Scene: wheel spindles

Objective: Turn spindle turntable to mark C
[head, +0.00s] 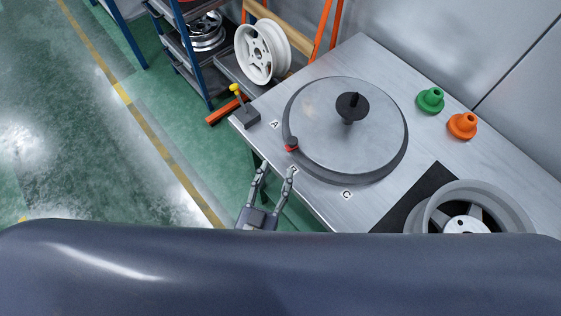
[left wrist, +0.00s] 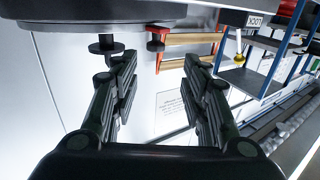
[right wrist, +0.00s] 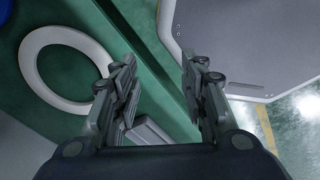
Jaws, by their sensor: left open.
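The round grey turntable (head: 330,110) lies on the metal bench, with a black spindle (head: 352,105) standing on it. A dark peg with a red pointer (head: 291,148) sits on its left rim, between mark A (head: 274,124) and a partly covered mark (head: 294,168). Mark C (head: 346,195) is further toward the front right. My left gripper (head: 277,173) is open and empty at the bench's front edge, short of the peg. In the left wrist view the peg with red (left wrist: 156,42) shows ahead between the fingers. My right gripper (right wrist: 160,72) is open and empty above the floor.
A yellow-knobbed lever on a dark block (head: 246,112) stands at the bench's left corner. A rack with wheels is behind left.

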